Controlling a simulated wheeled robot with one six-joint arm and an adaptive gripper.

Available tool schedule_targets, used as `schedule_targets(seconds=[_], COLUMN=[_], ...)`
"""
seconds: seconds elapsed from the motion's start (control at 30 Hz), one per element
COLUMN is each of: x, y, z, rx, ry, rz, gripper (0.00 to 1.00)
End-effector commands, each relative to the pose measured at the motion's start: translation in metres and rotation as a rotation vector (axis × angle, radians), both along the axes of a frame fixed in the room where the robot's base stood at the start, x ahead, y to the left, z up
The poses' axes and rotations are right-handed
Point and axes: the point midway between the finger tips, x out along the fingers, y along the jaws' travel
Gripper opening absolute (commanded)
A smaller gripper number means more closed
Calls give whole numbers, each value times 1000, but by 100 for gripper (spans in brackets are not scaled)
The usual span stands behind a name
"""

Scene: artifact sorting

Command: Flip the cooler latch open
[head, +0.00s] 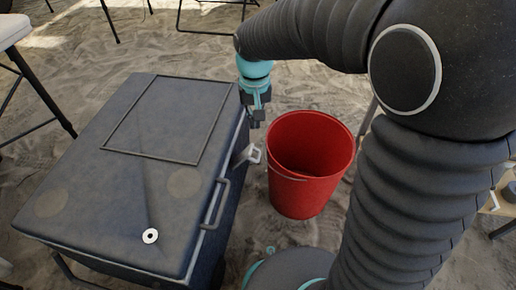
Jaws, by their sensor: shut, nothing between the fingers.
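The cooler (70,195) is a dark grey-blue box with its lid down, filling the left of the head view. A light latch (249,154) sticks out from its right-hand side, just past a dark handle (215,204). My gripper (257,120) points down beside the cooler's far right corner, a little beyond the latch in the picture. It looks apart from the latch. Its fingers are shut and empty, and they are small and dark in this view.
A red bucket (311,150) stands on the sandy ground right of the cooler, close to my gripper. A white ring (150,236) lies on the lid near its front edge. Table or chair legs stand at the left and top. Bare sand lies beyond the cooler.

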Motion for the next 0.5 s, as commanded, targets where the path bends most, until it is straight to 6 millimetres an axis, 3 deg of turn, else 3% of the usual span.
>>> schedule_targets(seconds=[0.5], x=[1], y=[0], z=[15], rx=[20], ry=[10], rz=[-830], gripper=[0])
